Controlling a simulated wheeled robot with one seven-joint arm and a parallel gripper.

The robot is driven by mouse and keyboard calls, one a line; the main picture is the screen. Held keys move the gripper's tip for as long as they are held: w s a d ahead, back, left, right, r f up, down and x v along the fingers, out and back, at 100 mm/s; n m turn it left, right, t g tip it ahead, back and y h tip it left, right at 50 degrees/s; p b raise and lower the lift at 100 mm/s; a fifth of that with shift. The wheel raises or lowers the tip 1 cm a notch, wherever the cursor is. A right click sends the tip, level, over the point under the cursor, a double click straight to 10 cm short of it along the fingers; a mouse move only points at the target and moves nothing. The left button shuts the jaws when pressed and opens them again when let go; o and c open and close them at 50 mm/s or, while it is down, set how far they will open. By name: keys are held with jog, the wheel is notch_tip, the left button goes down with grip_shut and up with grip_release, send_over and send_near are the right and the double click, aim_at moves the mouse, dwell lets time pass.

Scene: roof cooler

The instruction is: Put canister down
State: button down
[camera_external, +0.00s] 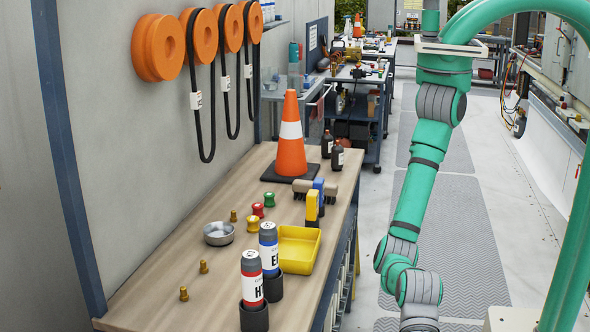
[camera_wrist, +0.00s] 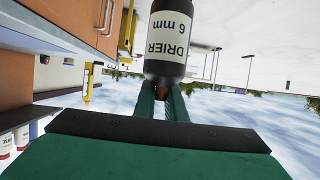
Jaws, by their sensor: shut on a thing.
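A dark canister (camera_wrist: 168,62) with a white label reading DRIER 6 mm is in the wrist view at the top centre. My gripper (camera_wrist: 164,96) is shut on its narrow brownish end, with a green finger on each side. The far end of the canister is cut off by the picture's top edge. In the external view my arm reaches down past the bottom edge, right of the workbench (camera_external: 150,307), so the gripper and held canister are hidden there.
A red-banded canister (camera_external: 252,285) and a blue-banded one (camera_external: 269,250) stand in black cups on the bench. Nearby are a yellow tray (camera_external: 297,265), a metal bowl (camera_external: 218,239), a traffic cone (camera_external: 291,150) and dark bottles (camera_external: 337,155). The bench's left front has bare wood.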

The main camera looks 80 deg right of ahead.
jog(key=s+d+r+n+g+h, duration=0.1)
jog(key=s+d+r+n+g, duration=0.15)
jog(key=r, duration=1.15)
jog(key=s+d+r+n+g+h, duration=0.1)
jog(key=s+r+n+g, duration=0.25)
jog(key=r, duration=0.95)
jog(key=w+d+r+n+g+h, duration=0.1)
jog(key=w+d+r+g, duration=0.15)
jog(key=w, duration=0.25)
jog(key=w+d+f, duration=0.2)
jog(key=w+f, duration=0.1)
jog(key=w, duration=0.9)
jog(key=w+d+f, duration=0.2)
jog(key=w+f, duration=0.1)
jog(key=w, duration=0.8)
jog(key=w+d+f+t, duration=0.1)
jog(key=w+d+f, duration=0.5)
jog(key=w, duration=0.5)
jog(key=w+d+f+t, duration=0.1)
jog(key=w+d+f, duration=0.55)
jog(key=w, duration=0.35)
notch_tip(320, 180, down, 9)
jog(key=shift+w+r+m, duration=0.15)
jog(key=shift+m, duration=0.25)
